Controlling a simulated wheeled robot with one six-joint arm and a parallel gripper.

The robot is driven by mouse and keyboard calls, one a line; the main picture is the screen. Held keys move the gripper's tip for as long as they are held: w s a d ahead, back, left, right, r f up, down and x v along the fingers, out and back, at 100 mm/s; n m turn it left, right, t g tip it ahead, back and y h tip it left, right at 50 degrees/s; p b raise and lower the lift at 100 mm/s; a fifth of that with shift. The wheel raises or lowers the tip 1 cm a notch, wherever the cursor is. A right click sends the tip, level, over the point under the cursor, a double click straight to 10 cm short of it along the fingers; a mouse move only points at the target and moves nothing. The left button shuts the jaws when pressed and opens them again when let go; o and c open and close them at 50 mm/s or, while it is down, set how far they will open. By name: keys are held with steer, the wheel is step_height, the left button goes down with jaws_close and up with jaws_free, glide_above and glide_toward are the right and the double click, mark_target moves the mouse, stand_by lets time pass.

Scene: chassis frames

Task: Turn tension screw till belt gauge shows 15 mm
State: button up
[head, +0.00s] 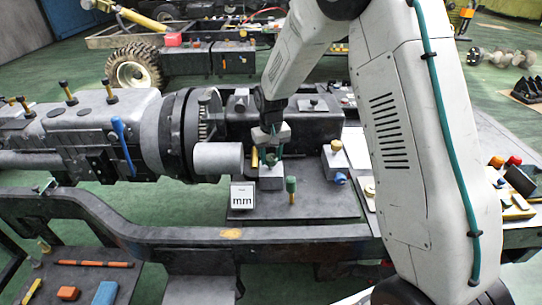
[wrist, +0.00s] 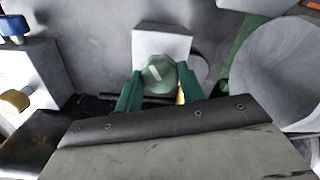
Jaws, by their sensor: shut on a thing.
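My gripper (head: 270,156) reaches down over a small grey block (head: 270,178) on the dark plate. In the wrist view its green fingers (wrist: 160,90) are shut around a round green knob (wrist: 158,70) with a pale slot mark, which looks like the tension screw. The knob sits in front of a pale grey block (wrist: 162,42). The gauge (head: 242,197) is a small white-faced box marked "mm" at the plate's left; I cannot read a number on it. The belt cannot be made out.
A green-capped pin (head: 291,184) stands just right of the gauge. A block with yellow and blue knobs (head: 335,163) is to the right. A grey cylinder (head: 217,158) juts out close on the left and fills the wrist view's right side.

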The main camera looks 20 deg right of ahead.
mark_target(271, 157)
steer(key=m, duration=1.2)
steer(key=shift+m, duration=0.3)
stand_by(0.4)
steer(key=o, duration=1)
steer(key=shift+c, duration=0.2)
step_height(271, 157, up, 8)
steer(key=shift+f, duration=0.1)
